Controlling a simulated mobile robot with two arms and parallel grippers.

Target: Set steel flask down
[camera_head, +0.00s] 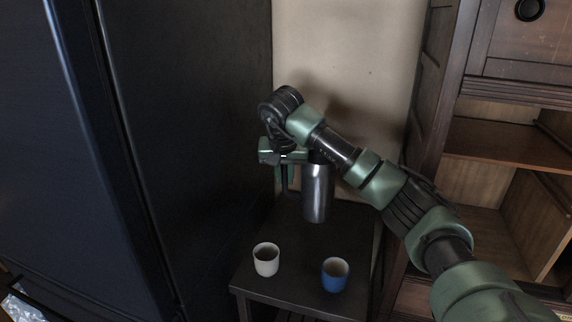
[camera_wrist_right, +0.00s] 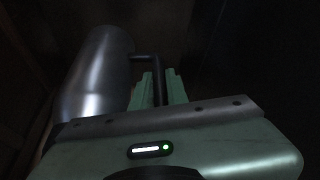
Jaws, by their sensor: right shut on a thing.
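The steel flask (camera_head: 317,193) is a dark grey metal cylinder with a side handle. It is upright, or close to it, over the back part of a small dark table (camera_head: 291,237). I cannot tell whether its base touches the top. My right gripper (camera_head: 286,178) is at the flask's left side, shut on its handle. In the right wrist view the flask (camera_wrist_right: 97,75) fills the upper left, and its dark handle runs down between the pale green fingers (camera_wrist_right: 160,90). My left gripper is not in view.
A white cup (camera_head: 266,259) and a blue cup (camera_head: 335,274) stand near the table's front. A tall dark cabinet (camera_head: 190,150) is close on the left. A wooden shelf unit (camera_head: 510,143) stands on the right. Bare tabletop lies between the flask and the cups.

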